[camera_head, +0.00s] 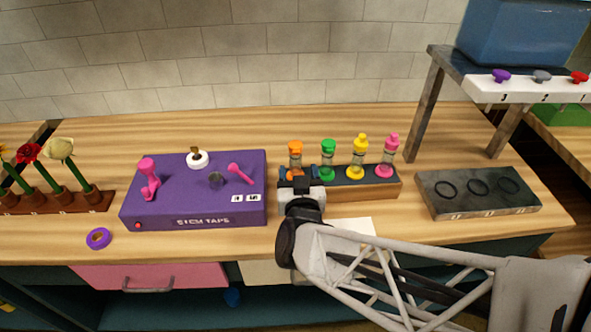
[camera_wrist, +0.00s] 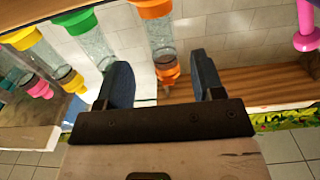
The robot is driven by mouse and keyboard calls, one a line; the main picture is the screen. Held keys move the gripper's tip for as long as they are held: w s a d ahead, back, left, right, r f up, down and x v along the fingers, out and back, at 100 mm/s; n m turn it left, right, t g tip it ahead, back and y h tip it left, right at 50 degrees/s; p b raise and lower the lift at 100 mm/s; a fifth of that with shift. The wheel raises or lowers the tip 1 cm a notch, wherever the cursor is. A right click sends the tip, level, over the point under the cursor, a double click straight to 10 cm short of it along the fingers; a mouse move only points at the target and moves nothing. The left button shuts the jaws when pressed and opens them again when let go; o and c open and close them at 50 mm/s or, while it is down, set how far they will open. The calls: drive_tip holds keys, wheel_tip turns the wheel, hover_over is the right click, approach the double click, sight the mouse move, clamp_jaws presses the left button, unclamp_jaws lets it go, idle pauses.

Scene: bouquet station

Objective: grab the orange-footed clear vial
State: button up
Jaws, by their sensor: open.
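The orange-footed clear vial (camera_head: 295,158) stands at the left end of a dark-topped wooden rack (camera_head: 350,191), with an orange top. In the wrist view the clear vial (camera_wrist: 161,38) has a broad orange disc at one end and a narrower orange tip at the other. My gripper (camera_head: 300,177) is at the rack's left end, in front of the vial and hiding its lower part. In the wrist view my gripper (camera_wrist: 163,78) is open, its two blue fingers apart. The orange tip lies between the fingertips, with gaps visible on both sides.
Green (camera_head: 328,160), yellow (camera_head: 359,158) and pink (camera_head: 388,157) vials stand in the same rack to the right. A purple stem-taps box (camera_head: 195,190) is close on the left. A grey ringed block (camera_head: 478,192) is at right; a purple ring (camera_head: 98,238) lies front left.

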sight(296, 154)
drive_tip(key=shift+w+a+r, duration=0.1)
drive_tip(key=shift+w+a, duration=0.05)
drive_tip(key=shift+w, duration=2.5)
clamp_jaws()
drive_tip(key=shift+r, duration=0.2)
drive_tip(key=shift+r, duration=1.2)
drive_tip(key=s+d+r, duration=0.1)
drive_tip(key=s+d, duration=0.1)
drive_tip(key=s, duration=0.5)
drive_tip(key=s+d+r, duration=0.1)
drive_tip(key=s+d, duration=0.1)
drive_tip(key=s, duration=0.6)
drive_tip(key=shift+s+r, duration=0.15)
drive_tip(key=shift+s, duration=0.15)
